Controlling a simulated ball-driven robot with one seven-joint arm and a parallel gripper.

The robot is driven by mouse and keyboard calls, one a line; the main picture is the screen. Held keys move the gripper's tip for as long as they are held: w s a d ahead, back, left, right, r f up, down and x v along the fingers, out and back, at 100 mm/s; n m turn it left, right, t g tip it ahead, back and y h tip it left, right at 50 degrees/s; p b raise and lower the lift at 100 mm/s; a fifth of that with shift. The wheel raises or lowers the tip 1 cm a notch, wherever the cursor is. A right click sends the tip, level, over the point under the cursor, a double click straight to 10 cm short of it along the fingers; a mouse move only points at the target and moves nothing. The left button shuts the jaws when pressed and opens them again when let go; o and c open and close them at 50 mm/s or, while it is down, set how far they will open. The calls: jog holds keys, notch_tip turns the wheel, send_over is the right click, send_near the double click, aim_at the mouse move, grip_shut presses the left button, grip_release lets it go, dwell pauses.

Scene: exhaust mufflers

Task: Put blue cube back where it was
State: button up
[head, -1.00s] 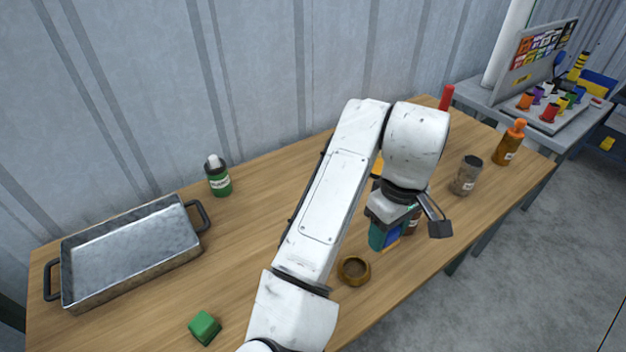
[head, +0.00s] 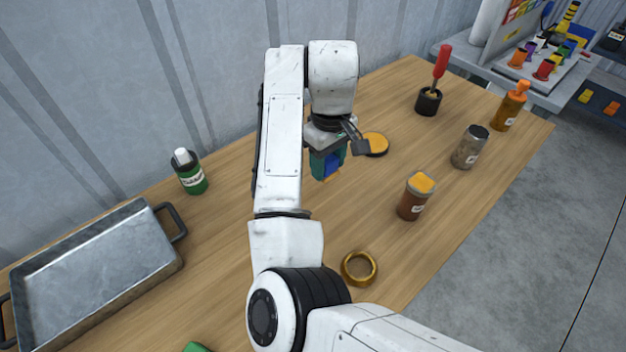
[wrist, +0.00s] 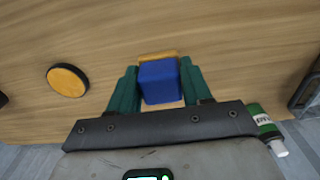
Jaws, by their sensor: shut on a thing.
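The blue cube (head: 327,163) is held in my gripper (head: 328,167), above the table. In the wrist view the cube (wrist: 159,81) sits between the two green fingers of my gripper (wrist: 158,85), which are shut on it. An orange-tan edge shows beyond and below the cube; I cannot tell what it belongs to. The wooden table (head: 300,205) is below. In the head view my arm and fingers hide part of the cube.
A yellow-topped disc (head: 376,144) lies right of my gripper. A brown jar (head: 414,197), brass ring (head: 346,270), grey jar (head: 469,148), orange bottle (head: 509,107) and black holder (head: 428,103) stand rightward. A green bottle (head: 190,173) and metal tray (head: 90,275) are left.

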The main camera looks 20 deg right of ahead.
jog(key=w+f, duration=0.2)
jog(key=w+a+f, duration=0.1)
jog(key=w+f, duration=0.1)
jog(key=f, duration=0.1)
jog(key=shift+a+f, duration=0.15)
jog(key=shift+w+f+p, duration=0.15)
jog(key=shift+f+p, duration=0.2)
jog(key=shift+f, duration=1.35)
jog(key=shift+f, duration=0.1)
jog(key=o, duration=1)
notch_tip(320, 180, up, 12)
jog(key=shift+r+b, duration=0.1)
jog(key=shift+b, duration=0.35)
